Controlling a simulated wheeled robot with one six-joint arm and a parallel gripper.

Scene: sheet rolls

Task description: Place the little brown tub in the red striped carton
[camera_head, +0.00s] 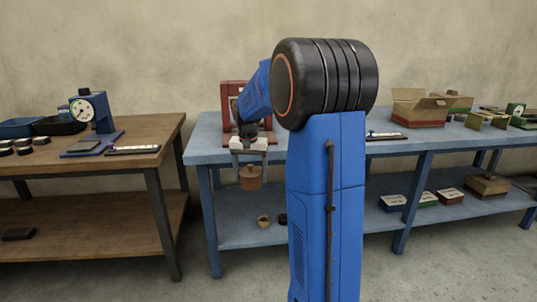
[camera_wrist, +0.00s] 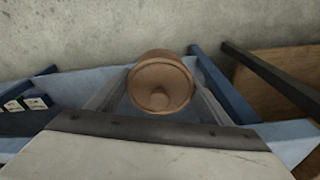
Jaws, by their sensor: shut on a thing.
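The little brown tub (camera_head: 250,179), with a small knob on its lid, hangs in my gripper (camera_head: 249,166) in front of the blue table. In the wrist view the tub (camera_wrist: 160,82) sits between the two fingers, its knobbed face towards the camera. My gripper is shut on it. The red striped carton (camera_head: 418,117) stands on the blue table to the right of my arm. It is brown cardboard with a red band and its flaps stand open. Its inside is hidden. My gripper is well to the left of it.
The blue table's lower shelf (camera_head: 238,233) bears a small yellowish pot (camera_head: 263,221) and several boxes at right. A brown workbench (camera_head: 150,131) with a dial gauge (camera_head: 88,109) stands at left. My arm hides the table's middle.

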